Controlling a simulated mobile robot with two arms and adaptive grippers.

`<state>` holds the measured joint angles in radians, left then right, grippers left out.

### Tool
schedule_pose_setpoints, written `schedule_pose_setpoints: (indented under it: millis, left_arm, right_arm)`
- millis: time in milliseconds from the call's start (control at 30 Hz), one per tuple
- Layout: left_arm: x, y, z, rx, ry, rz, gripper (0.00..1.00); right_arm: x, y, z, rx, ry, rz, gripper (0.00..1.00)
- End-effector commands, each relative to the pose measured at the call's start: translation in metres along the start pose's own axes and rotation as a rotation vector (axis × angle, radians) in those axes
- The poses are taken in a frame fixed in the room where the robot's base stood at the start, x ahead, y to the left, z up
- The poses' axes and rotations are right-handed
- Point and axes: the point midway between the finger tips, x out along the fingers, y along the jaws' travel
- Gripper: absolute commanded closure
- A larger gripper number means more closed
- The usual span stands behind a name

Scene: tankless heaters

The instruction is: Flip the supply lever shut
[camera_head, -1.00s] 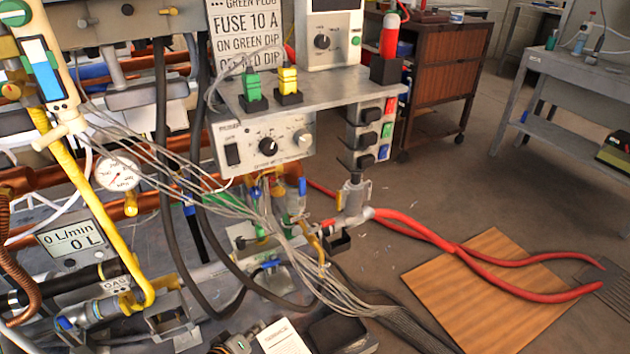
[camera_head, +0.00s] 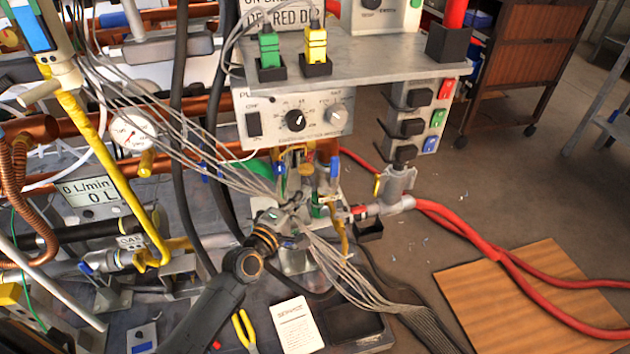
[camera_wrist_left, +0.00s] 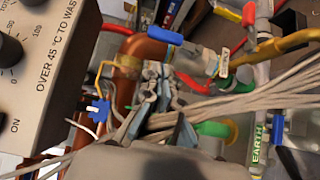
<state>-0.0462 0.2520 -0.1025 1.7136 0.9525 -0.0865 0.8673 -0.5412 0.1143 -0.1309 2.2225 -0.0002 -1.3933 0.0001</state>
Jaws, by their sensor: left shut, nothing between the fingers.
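My left gripper (camera_head: 290,212) reaches in from the bottom left, by the pipework under the control box. It is shut and empty; in the left wrist view its fingers (camera_wrist_left: 158,88) are beside a bundle of grey cables that partly hides them. Just beyond the fingertips in that view is a blue lever (camera_wrist_left: 166,38) on a copper pipe, apart from the fingers. In the head view a blue lever (camera_head: 334,165) stands above the gripper. No readable label shows which is the supply lever. My right gripper is out of view.
Grey cables (camera_head: 345,275) run past the gripper. The control box (camera_head: 295,120) and shelf (camera_head: 350,68) overhang the pipes. A pressure gauge (camera_head: 132,133) and yellow pipe (camera_head: 95,160) are left.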

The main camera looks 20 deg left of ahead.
Motion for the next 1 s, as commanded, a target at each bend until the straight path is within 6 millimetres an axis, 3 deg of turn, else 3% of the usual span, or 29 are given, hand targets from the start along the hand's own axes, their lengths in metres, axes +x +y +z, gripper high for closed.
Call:
schedule_pose_setpoints:
  millis: [133,500,700,1000]
  left_arm:
    - [0.023,0.0,0.001,-0.001,-0.001,0.002,1.0]
    - [0.084,-0.001,0.0,0.0,-0.001,0.0,1.0]
    - [0.094,-0.001,0.001,0.001,-0.001,-0.001,1.0]
    - [0.094,-0.001,0.001,0.001,-0.001,-0.001,1.0]
  right_arm:
    - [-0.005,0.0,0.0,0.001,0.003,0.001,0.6]
    - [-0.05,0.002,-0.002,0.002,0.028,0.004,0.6]
    - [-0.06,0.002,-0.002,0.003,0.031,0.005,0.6]
    - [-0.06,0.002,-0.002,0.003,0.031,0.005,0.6]
